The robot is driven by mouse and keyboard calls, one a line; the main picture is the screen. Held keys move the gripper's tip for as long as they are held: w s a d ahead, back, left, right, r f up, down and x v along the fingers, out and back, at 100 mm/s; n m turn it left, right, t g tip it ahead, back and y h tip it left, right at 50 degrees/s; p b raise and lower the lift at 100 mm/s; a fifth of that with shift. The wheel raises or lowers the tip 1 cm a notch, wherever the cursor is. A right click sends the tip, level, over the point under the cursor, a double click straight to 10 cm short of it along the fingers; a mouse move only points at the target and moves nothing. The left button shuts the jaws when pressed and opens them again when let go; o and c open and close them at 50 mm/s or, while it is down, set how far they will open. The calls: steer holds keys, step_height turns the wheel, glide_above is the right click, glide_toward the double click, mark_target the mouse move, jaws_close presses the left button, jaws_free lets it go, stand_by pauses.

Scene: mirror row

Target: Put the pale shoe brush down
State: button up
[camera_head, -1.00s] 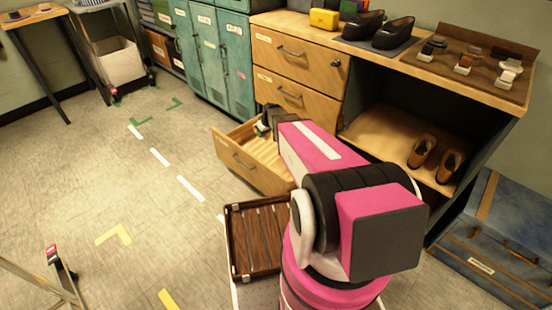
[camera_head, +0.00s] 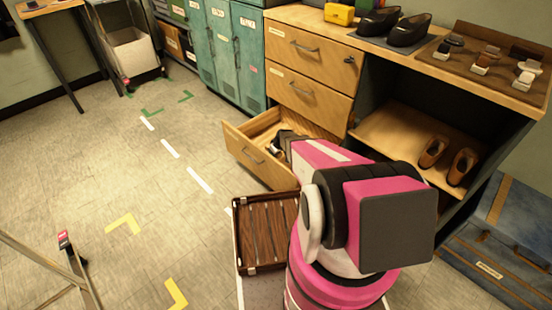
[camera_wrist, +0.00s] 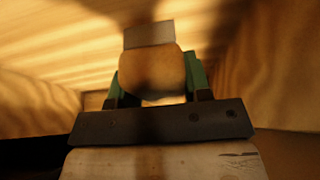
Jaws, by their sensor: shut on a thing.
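The pale shoe brush (camera_wrist: 152,75) is between the green fingers of my gripper (camera_wrist: 155,88) in the wrist view. It shows a tan block with a grey part at its far end. My gripper is shut on it. In the head view my gripper (camera_head: 276,146) is down inside the open lowest drawer (camera_head: 252,157), and the brush is hard to make out there. The drawer's wooden floor (camera_wrist: 50,60) and side wall fill the wrist view around the brush. I cannot tell whether the brush touches the floor.
A slatted wooden tray (camera_head: 266,268) lies beside my arm, in front of the drawer. Black shoes (camera_head: 408,29) and a yellow box (camera_head: 340,14) stand on the counter. Brown shoes (camera_head: 434,152) sit on the shelf at right. The floor at left is mostly clear.

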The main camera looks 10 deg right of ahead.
steer(key=shift+f, duration=2.3)
steer(key=shift+f, duration=0.1)
steer(key=o, duration=1.2)
steer(key=v, duration=1.3)
steer(key=s+a+r+m+g+h, duration=0.1)
steer(key=s+r+m+g, duration=0.1)
steer(key=s+r, duration=0.9)
steer(key=s+a+r+m+g+h, duration=0.1)
steer(key=s+r+m, duration=0.3)
steer(key=s+r, duration=0.8)
step_height(320, 180, up, 4)
steer(key=shift+a+f+m+g+h, duration=0.25)
steer(key=shift+a+m+g+h, duration=0.05)
steer(key=shift+a+m+g, duration=0.1)
